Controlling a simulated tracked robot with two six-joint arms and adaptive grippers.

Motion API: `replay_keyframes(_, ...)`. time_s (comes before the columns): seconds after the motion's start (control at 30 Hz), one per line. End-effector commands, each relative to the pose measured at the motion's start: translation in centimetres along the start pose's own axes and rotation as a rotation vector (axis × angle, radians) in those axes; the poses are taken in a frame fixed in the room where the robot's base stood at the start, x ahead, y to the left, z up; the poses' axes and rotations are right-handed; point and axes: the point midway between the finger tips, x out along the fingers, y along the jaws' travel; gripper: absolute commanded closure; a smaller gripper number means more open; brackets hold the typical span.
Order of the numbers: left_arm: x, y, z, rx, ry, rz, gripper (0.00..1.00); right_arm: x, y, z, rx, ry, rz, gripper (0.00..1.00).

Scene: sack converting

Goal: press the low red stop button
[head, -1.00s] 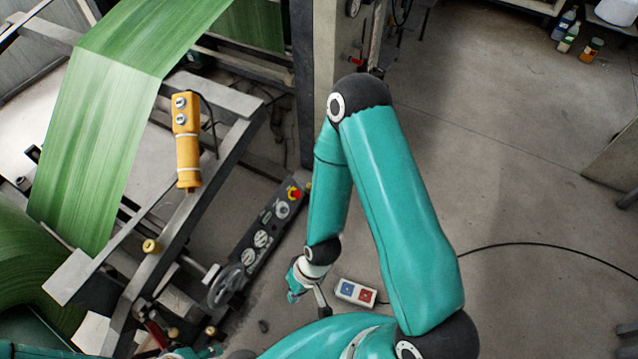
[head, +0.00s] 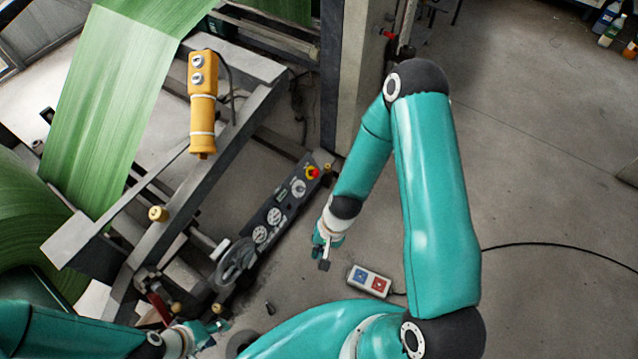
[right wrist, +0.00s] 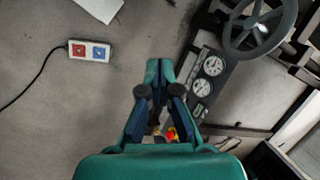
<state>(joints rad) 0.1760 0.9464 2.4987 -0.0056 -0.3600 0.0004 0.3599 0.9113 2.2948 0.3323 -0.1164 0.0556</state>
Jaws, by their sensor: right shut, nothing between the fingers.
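The low red stop button (head: 312,173) sits on a yellow base at the far upper end of a dark slanted control panel (head: 275,212). My right gripper (head: 325,258) is shut and empty, pointing down beside the panel, to the right of its gauges and apart from the button. In the right wrist view the red button (right wrist: 171,134) shows partly, low in the picture behind my right gripper (right wrist: 159,92); the rest is hidden.
A white box with blue and red buttons (head: 369,281) lies on the floor, trailing a black cable. A yellow pendant (head: 202,105) hangs over the machine frame beside the green web (head: 115,100). A handwheel (head: 234,262) stands at the panel's lower end. Floor at right is open.

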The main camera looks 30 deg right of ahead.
Motion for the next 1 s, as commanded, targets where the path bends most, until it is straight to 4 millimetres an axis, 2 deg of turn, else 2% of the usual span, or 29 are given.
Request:
replay_keyframes(0.03,3.6,-1.3,0.0,-0.001,-0.001,0.0,0.6,3.5,1.1,-2.6,0.14,0.001,-0.011,1.0)
replay_keyframes(0.1,6.0,-2.2,0.0,-0.001,-0.001,0.0,0.6,5.6,1.7,-5.5,0.347,-0.008,-0.043,1.0)
replay_keyframes(0.27,11.2,-4.0,-0.1,-0.001,-0.001,0.0,0.6,9.4,3.1,-12.1,0.778,-0.054,-0.143,1.0)
replay_keyframes(0.4,15.8,-5.7,-0.1,-0.001,0.0,0.0,0.6,11.5,3.9,-19.0,1.136,-0.106,-0.316,1.0)
replay_keyframes(0.53,19.5,-7.1,-0.1,-0.001,0.0,0.0,0.6,11.8,5.1,-25.7,1.409,-0.163,-0.518,1.0)
replay_keyframes(0.6,21.2,-7.7,-0.1,-0.001,0.0,0.0,0.6,11.3,5.8,-29.0,1.518,-0.193,-0.629,1.0)
replay_keyframes(0.7,22.9,-8.3,-0.1,-0.001,0.0,0.0,0.6,10.2,6.9,-32.7,1.628,-0.232,-0.769,1.0)
replay_keyframes(0.83,24.1,-8.7,-0.1,-0.001,0.0,0.0,0.6,8.7,8.0,-35.6,1.704,-0.265,-0.894,1.0)
replay_keyframes(1.0,24.5,-8.9,-0.1,0.0,0.0,0.0,0.6,8.2,8.1,-37.1,1.733,-0.281,-0.95,1.0)
